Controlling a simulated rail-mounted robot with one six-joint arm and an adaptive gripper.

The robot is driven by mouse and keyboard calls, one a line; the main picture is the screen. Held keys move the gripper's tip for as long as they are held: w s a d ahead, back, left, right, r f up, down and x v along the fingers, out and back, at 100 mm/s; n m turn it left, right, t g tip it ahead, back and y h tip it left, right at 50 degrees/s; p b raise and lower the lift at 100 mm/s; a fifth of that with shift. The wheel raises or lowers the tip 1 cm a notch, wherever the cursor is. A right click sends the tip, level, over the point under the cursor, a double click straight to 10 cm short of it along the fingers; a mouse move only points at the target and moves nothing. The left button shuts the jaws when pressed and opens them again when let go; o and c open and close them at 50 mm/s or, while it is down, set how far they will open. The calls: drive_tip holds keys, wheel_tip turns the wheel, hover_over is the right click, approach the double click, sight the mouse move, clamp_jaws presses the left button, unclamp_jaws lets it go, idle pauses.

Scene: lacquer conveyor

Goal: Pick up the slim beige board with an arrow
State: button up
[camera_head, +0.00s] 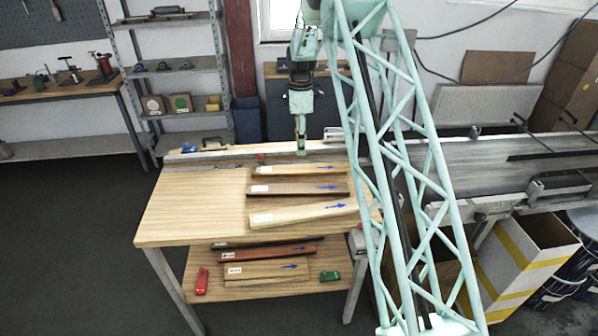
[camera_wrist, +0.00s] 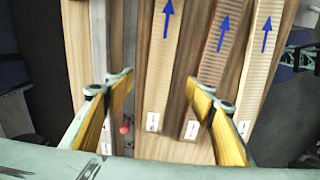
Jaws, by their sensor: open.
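In the head view a slim beige board (camera_head: 312,169) with a blue arrow and a white label lies on the table, the rearmost of three boards there. In the wrist view it is the leftmost board (camera_wrist: 158,75), with its label end toward the bottom. My gripper (camera_head: 301,152) is at the back of the table, just behind or above this board in the head view. In the wrist view my gripper (camera_wrist: 161,82) is open, its yellow-padded fingers apart with the slim board showing between them. Nothing is held. The exact height above the board cannot be told.
A brown board (camera_head: 298,189) and a wider beige board (camera_head: 305,213) lie in front, both with arrows. Metal rails (camera_head: 215,158) run along the table's back. More boards (camera_head: 266,270) lie on the lower shelf. A conveyor (camera_head: 470,155) stands right. The table's left side is clear.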

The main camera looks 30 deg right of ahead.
hover_over(299, 169)
drive_tip(key=shift+d+f, duration=0.15)
drive_tip(key=shift+f, duration=1.55)
drive_tip(key=shift+d+f, duration=0.1)
drive_tip(key=shift+f, duration=1.6)
drive_tip(key=shift+f, duration=0.1)
drive_tip(key=shift+w+a+f+p, duration=0.15)
drive_tip(key=shift+f+p, duration=0.25)
drive_tip(key=shift+f, duration=2.05)
drive_tip(key=shift+c, duration=0.4)
drive_tip(key=c, duration=1)
